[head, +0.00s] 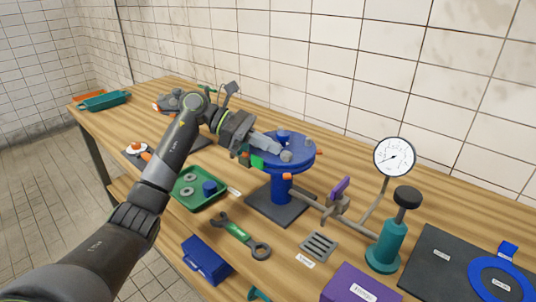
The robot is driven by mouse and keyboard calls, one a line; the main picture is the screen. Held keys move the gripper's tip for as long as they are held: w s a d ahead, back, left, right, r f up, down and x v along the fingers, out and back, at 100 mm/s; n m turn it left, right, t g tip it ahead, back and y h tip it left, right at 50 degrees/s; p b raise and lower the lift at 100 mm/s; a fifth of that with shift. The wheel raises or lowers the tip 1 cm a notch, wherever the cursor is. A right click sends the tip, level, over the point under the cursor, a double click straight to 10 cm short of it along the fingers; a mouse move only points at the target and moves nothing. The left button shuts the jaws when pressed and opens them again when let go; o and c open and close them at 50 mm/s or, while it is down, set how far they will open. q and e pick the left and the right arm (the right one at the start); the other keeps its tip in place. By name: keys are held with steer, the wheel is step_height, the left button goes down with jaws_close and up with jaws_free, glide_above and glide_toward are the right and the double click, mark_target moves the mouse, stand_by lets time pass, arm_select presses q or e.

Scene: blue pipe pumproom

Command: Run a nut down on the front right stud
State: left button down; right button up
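A blue round flange (296,160) sits on a blue pedestal (281,191) above a dark square base plate. Grey rounded pieces and a blue piece (283,135) show on its top. Orange ends (287,177) stick out around its rim; I cannot tell which is the front right stud. My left gripper (268,147) reaches over the left side of the flange, close to its top. Its fingers are small in view and overlap the grey pieces, so its opening and any nut in it are unclear. A green tray (213,204) holds grey rings (187,191) and a blue piece (209,187). My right gripper is not in view.
A wrench (238,232) with a green grip and a blue box (206,260) lie in front. A pipe with a purple handle (340,187) leads right to a gauge (394,157) and teal pump (385,247). A slotted grey plate (319,245) and purple box (361,285) lie front right. The tiled wall stands behind.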

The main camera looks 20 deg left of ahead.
arm_select(q)
steer(key=c, duration=2.1)
jaws_free()
steer(key=shift+c, duration=0.2)
steer(key=o, duration=0.4)
steer(key=shift+o, duration=0.2)
